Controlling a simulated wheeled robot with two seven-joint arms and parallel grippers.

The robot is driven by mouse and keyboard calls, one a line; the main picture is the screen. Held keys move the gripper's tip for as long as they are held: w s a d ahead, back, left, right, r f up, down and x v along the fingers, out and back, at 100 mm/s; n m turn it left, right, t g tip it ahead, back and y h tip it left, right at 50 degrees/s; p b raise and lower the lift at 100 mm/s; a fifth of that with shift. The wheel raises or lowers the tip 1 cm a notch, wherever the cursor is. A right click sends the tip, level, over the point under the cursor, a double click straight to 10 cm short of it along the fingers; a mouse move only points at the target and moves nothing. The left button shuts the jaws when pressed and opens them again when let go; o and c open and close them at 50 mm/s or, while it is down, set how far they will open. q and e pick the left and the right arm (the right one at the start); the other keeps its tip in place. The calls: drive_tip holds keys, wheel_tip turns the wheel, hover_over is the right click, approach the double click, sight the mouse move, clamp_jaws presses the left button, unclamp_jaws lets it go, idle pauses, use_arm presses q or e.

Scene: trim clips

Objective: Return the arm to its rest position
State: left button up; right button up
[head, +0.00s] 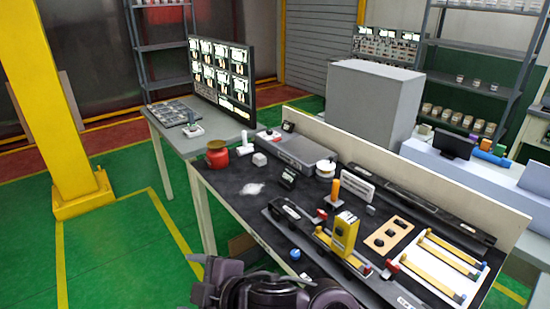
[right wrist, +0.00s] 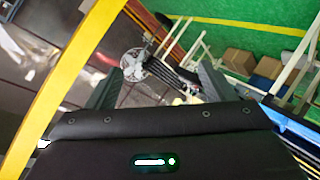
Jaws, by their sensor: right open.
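My right gripper (right wrist: 158,82) shows in the right wrist view with its two dark fingers wide apart. Nothing is between them; floor and clutter show beyond. In the head view a dark arm part of mine (head: 265,290) sits at the bottom middle, in front of the bench edge. No fingertips can be made out there. My left gripper is not in view.
The dark workbench (head: 228,188) holds a yellow device (head: 344,233), a tan plate (head: 388,236), a white tray with yellow strips (head: 465,287) and a red jar (head: 217,155). A yellow post (head: 75,120) stands left. Green floor (head: 120,240) between them is clear.

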drive_tip(key=w+d+f+m+t+h, duration=0.1)
drive_tip(key=d+f+m+h, duration=0.2)
drive_tip(key=d+m, duration=0.45)
drive_tip(key=w+d+f+m+t+h, duration=0.1)
drive_tip(key=d+f+m+h, duration=0.2)
drive_tip(key=d, duration=0.7)
drive_tip(key=s+d+f+m+g+h, duration=0.2)
drive_tip(key=s+d+f+m+g, duration=0.15)
drive_tip(key=s+d, duration=0.35)
drive_tip(key=s+d+f+m+g+h, duration=0.25)
drive_tip(key=s+d+f+m, duration=0.25)
drive_tip(key=d, duration=0.5)
wheel_tip(320, 180, down, 33)
drive_tip(key=s+b, duration=0.2)
drive_tip(key=s, duration=0.1)
drive_tip(key=s+d+f+g+b, duration=0.1)
drive_tip(key=s+d+f+b, duration=0.1)
drive_tip(key=s+f, duration=1.6)
drive_tip(key=shift+s+d+f+n+g, duration=0.3)
drive_tip(key=shift+s+d+f, duration=0.1)
drive_tip(key=shift+d+f, duration=0.25)
